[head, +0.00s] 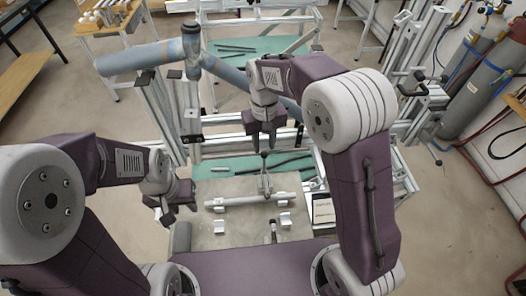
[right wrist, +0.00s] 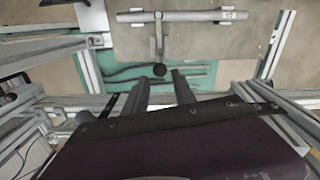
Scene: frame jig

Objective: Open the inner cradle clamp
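A clamp (head: 266,184) with a thin upright lever and a dark ball knob stands at a light grey tube (head: 235,201) on the work plate. In the right wrist view the lever (right wrist: 158,42) crosses the tube (right wrist: 200,15) and ends in the knob (right wrist: 159,70). I cannot tell whether its jaw is open. My right gripper (head: 265,143) points down just above the knob; in the right wrist view its fingers (right wrist: 160,83) are apart and empty, with the knob just beyond their tips. My left gripper (head: 180,211) is left of the tube, apparently open and empty.
A blue-grey tubular frame (head: 150,56) stands behind on aluminium rails. Green mats (head: 222,166) with dark rods lie behind the plate. Two pale blocks and a small dark-tipped part (head: 273,231) are in front of the tube. Gas cylinders (head: 478,85) stand at right.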

